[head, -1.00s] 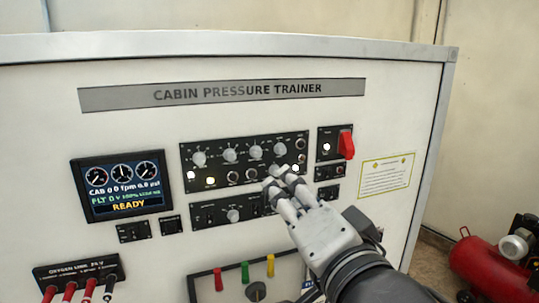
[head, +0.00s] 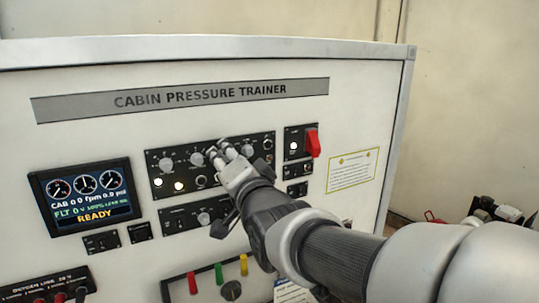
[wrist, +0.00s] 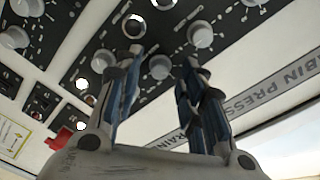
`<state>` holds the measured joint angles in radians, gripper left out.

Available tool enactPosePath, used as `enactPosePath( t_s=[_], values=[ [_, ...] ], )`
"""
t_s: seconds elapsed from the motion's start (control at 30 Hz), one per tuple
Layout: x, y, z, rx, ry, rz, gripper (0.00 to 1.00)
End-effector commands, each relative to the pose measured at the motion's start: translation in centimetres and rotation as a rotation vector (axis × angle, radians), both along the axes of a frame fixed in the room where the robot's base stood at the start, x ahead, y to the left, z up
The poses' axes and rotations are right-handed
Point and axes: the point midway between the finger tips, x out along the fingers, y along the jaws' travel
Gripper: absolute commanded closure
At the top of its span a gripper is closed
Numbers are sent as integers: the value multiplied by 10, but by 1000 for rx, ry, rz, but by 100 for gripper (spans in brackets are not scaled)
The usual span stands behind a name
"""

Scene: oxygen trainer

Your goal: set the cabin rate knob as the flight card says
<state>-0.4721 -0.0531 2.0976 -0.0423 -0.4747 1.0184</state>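The black panel (head: 186,182) carries a row of grey knobs on the CABIN PRESSURE TRAINER. The labels are too small to read, so I cannot tell which knob is the cabin rate knob. My gripper (head: 222,148) is at the third knob from the left, which it mostly hides in the head view. In the wrist view that knob (wrist: 160,67) shows between the tips of my open gripper (wrist: 164,66); I cannot tell whether they touch it. A card with a yellow border (head: 353,170) is on the right; its text is unreadable.
The display (head: 86,196) at left reads READY. A red switch (head: 312,142) is right of the knob panel. A lower panel (head: 185,217) and coloured levers (head: 218,273) lie below. My arm covers the lower right.

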Motion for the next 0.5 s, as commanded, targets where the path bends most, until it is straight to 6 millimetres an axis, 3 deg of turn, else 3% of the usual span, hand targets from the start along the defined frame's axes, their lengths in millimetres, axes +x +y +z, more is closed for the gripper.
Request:
enactPosePath(
  t_s=[0.37, 0.5],
  values=[
    [7, 4, 0, 0, 0, 0, 63],
    [7, 4, 0, 0, 0, 0, 70]
  ],
)
